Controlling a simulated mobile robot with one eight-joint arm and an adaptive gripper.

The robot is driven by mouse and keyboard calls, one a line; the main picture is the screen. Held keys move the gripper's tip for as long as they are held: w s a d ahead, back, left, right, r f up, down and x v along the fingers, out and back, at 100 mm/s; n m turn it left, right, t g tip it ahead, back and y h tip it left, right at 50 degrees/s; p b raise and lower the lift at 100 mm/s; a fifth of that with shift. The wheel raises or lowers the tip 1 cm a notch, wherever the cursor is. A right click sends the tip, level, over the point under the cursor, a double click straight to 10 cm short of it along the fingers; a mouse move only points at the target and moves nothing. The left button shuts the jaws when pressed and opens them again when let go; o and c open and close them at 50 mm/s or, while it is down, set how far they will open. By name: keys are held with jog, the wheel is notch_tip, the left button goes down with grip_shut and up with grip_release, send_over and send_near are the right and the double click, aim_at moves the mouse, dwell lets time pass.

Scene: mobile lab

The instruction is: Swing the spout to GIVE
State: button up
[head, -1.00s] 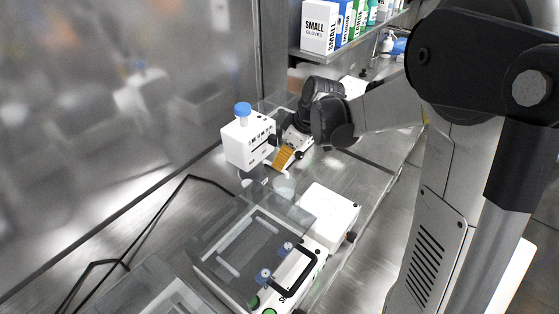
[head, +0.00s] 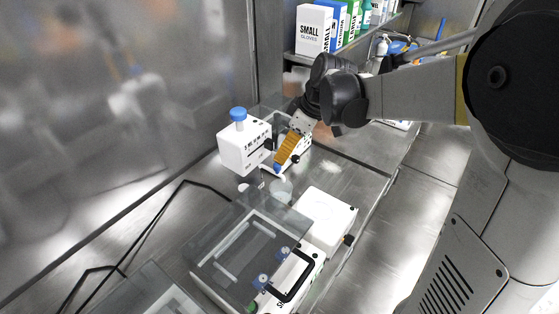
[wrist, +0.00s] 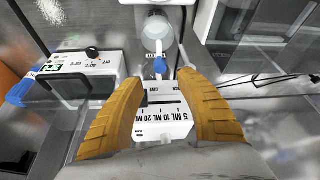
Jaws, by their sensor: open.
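The white dispenser (head: 243,150) with a blue cap stands by the back wall in the head view. In the wrist view its white face (wrist: 163,122) carries the marks 5, 10 and 20 ML and a GIVE label. A small blue-tipped part, apparently the spout (wrist: 160,66), lies just beyond and between my fingertips; its blue end also shows in the head view (head: 277,168). My gripper (wrist: 160,80) has its two orange fingers apart, one on each side of the dispenser face. In the head view my gripper (head: 282,162) is at the dispenser's right side. Contact with the spout cannot be told.
A clear cup (head: 281,188) stands just in front of the dispenser. A white box-shaped device (head: 328,212) and a clear-walled enclosure (head: 225,235) are nearer. Another white device (wrist: 85,68) lies left of my fingers in the wrist view.

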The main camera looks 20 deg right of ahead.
jog(key=v, duration=0.5)
jog(key=shift+r, duration=0.2)
